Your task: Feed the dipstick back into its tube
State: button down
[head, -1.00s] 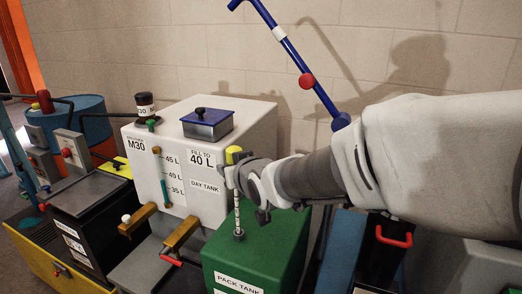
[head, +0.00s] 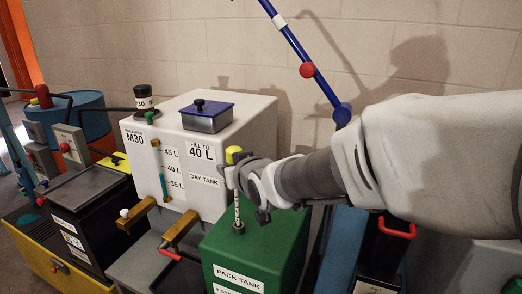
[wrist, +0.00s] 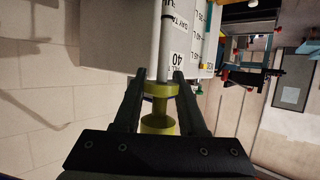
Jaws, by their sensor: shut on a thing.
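The dipstick has a yellow handle (head: 234,154) and a pale, marked rod (head: 237,208). It stands about upright over the green pack tank (head: 262,238). Its lower end meets the dark tube mouth (head: 239,229) on the tank top, and the tip is hidden there. My gripper (head: 230,178) is shut on the dipstick just below the top of the handle, above the tank. In the wrist view my gripper (wrist: 160,88) has its fingers on both sides of the yellow handle (wrist: 159,106). The tube mouth cannot be made out in that view.
The white day tank (head: 215,152) with a blue-lidded box (head: 207,116) stands close behind and left of my gripper. A blue pole with a red knob (head: 307,70) rises behind my arm.

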aim_at(238, 217)
jog(key=shift+f+b, duration=6.4)
jog(key=shift+f, duration=0.35)
jog(key=shift+c, duration=2)
grip_release()
jog(key=shift+s+d+r, duration=0.15)
jog(key=shift+s+r, duration=0.1)
jog(key=shift+s, duration=0.05)
jog(key=p+v, duration=0.4)
jog(key=v, duration=0.9)
jog(key=shift+s+d+r+p, duration=0.1)
jog(key=shift+s+r+p, duration=0.05)
jog(key=shift+s+p, duration=0.15)
jog(key=shift+s+d+b, duration=0.15)
jog(key=shift+s+b, duration=0.15)
jog(key=shift+s, duration=0.05)
jog(key=shift+b+v, duration=0.5)
jog(key=shift+v, duration=0.6)
jog(key=shift+d, duration=0.1)
